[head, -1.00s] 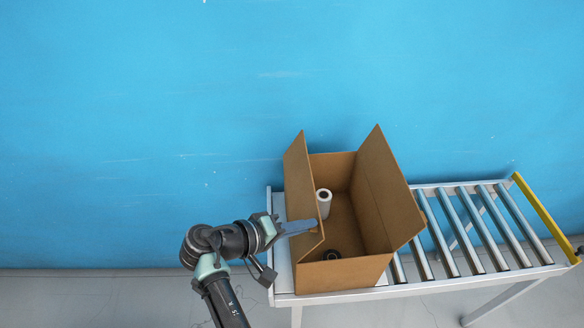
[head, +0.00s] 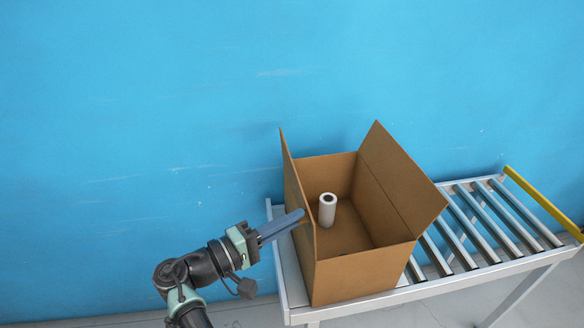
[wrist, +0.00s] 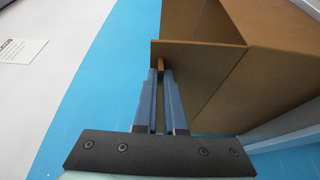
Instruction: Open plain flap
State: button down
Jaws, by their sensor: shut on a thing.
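The open brown cardboard box (head: 362,272) stands on the left end of the roller conveyor. Its left flap (head: 292,180) stands up, nearly edge-on in the head view. Its right flap (head: 402,182) also stands up and leans outward to the right. My gripper (head: 300,216) reaches in from the left to the front end of the left flap. In the wrist view my gripper (wrist: 160,76) has its blue fingers either side of the flap's edge (wrist: 161,66), shut on it. Which flap is called plain cannot be told from markings.
Bare metal rollers (head: 480,225) lie to the right, ending at a yellow bar (head: 540,203). A blue wall (head: 140,110) is behind.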

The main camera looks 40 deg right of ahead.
jog(key=shift+a+f, duration=0.1)
jog(key=shift+f, duration=0.25)
jog(key=c, duration=1)
grip_release()
jog(key=shift+r, duration=0.1)
jog(key=w+a+b, duration=0.2)
jog(key=a, duration=1)
jog(key=shift+a+b, duration=0.35)
jog(key=shift+a, duration=0.05)
jog(key=shift+w, duration=0.15)
